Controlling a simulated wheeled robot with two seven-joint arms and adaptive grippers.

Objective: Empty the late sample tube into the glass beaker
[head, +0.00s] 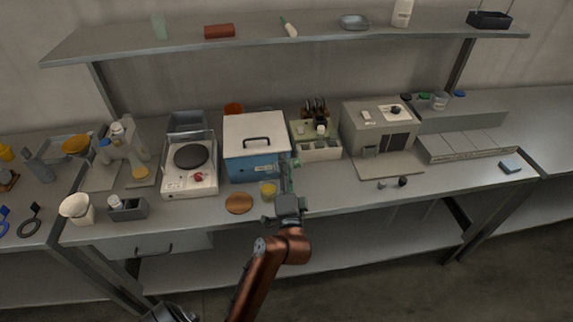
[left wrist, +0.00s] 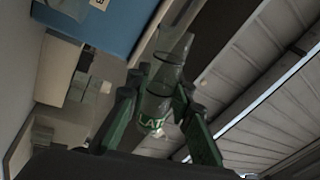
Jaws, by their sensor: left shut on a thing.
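My left gripper (head: 288,183) is over the front part of the bench, in front of the blue box. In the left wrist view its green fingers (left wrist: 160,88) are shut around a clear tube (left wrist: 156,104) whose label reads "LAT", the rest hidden. How much liquid is in the tube is hard to tell. A small clear vessel with yellow contents (head: 268,190), which looks like the glass beaker, stands on the bench just left of the gripper, apart from it in the picture. My right gripper is not in view.
A blue box with a white lid (head: 253,134) stands behind the gripper. A round brown mat (head: 239,203) lies left of the vessel, and a hot plate (head: 190,168) is farther left. A rack (head: 318,150) and a grey machine (head: 379,128) stand to the right.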

